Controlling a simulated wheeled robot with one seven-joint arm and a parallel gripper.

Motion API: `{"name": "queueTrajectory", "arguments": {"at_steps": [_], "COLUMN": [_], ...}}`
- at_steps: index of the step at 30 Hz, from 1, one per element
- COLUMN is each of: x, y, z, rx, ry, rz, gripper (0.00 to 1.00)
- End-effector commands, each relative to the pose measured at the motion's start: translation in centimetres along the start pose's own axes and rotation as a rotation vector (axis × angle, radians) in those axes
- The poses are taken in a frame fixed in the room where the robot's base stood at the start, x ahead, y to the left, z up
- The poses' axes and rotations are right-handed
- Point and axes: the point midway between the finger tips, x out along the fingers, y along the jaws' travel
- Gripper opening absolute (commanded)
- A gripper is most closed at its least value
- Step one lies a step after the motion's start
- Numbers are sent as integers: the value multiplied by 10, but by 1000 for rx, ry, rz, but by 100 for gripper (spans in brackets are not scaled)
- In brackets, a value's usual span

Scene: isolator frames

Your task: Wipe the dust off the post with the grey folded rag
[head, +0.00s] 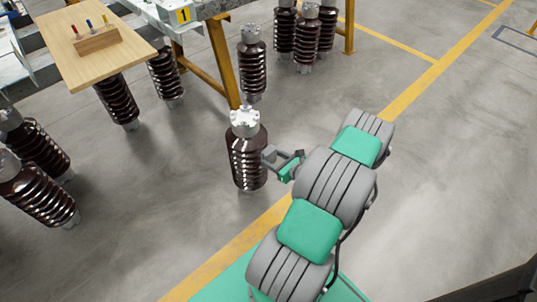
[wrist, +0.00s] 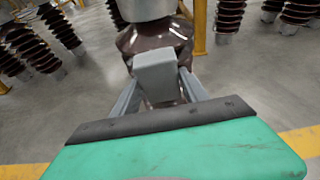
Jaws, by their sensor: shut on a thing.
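The post (head: 247,160) is a dark brown ribbed insulator with a silver metal cap, standing upright on the floor. In the wrist view its upper brown part (wrist: 177,32) is straight ahead, below the grey cap. My gripper (head: 272,155) is at the right side of the post, at upper-body height. In the wrist view its fingers are shut on a light grey block-like folded rag (wrist: 156,74). The rag overlaps the post there; I cannot tell whether they touch. No dust can be made out on the visible surface.
Several similar brown insulators stand behind (head: 253,65) and at the left (head: 35,185). A table with an orange leg (head: 222,62) is behind. A wooden board (head: 70,65) at upper left carries a small tool block (head: 97,41).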

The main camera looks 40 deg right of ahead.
Motion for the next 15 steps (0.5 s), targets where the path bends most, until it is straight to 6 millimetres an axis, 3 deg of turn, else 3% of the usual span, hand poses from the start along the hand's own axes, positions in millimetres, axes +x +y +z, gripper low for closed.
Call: {"name": "queueTrajectory", "arguments": {"at_steps": [7,15], "x": [-25,-27], "y": [0,1], "z": [-10,-12], "rx": [2,0], "ry": [0,0], "rz": [0,1], "gripper": [20,20]}}
